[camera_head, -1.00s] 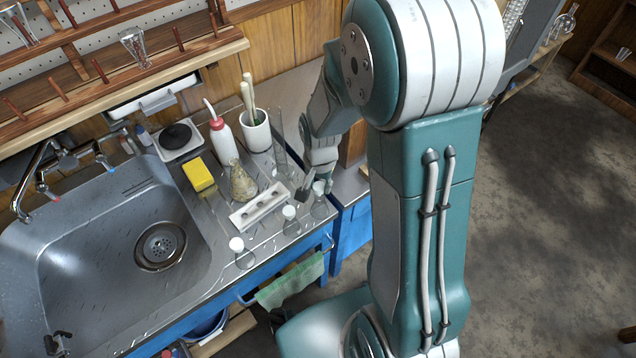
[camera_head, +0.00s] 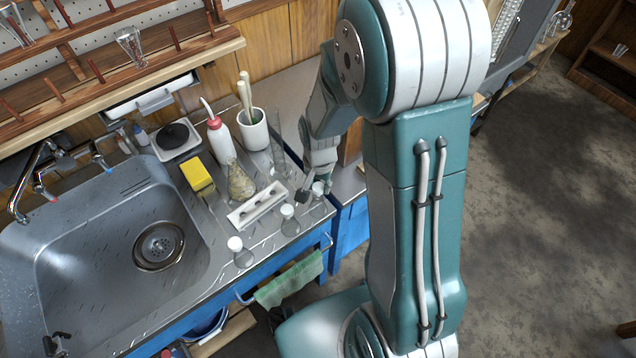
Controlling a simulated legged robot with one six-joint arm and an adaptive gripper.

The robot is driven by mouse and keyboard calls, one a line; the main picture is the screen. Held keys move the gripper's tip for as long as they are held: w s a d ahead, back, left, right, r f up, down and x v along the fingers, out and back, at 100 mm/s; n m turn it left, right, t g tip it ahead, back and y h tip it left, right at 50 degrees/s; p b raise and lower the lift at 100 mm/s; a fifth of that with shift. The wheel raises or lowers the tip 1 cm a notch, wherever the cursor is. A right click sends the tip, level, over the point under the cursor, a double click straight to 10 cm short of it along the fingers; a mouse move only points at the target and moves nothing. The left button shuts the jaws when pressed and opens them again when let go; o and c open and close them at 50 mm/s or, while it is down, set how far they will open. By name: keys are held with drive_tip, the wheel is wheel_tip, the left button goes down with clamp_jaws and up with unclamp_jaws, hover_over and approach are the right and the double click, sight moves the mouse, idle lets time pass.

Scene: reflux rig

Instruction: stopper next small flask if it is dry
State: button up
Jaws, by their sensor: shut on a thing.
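Three small clear flasks stand along the front right of the steel counter. The left flask (camera_head: 243,259) and the middle flask (camera_head: 290,227) each carry a white stopper. The right flask (camera_head: 318,209) is beside the counter's right end, with a white stopper (camera_head: 318,187) at its mouth. My gripper (camera_head: 312,193) points down at this right flask and is shut on that stopper. Whether the stopper is fully seated is too small to tell. A white holder (camera_head: 248,217) with dark holes lies behind the flasks. Whether the right flask is dry inside cannot be told.
A larger flask with brownish contents (camera_head: 240,184), a yellow sponge (camera_head: 197,176), a red-topped wash bottle (camera_head: 220,143) and a white pot of tools (camera_head: 254,134) stand behind. A clear cylinder (camera_head: 279,157) is close to my arm. The sink (camera_head: 105,270) is at left.

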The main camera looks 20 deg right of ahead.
sight(318, 186)
drive_tip(key=shift+f, duration=0.5)
idle(1.0)
drive_tip(key=o, duration=0.9)
drive_tip(key=shift+c, duration=0.2)
wheel_tip(318, 186, up, 12)
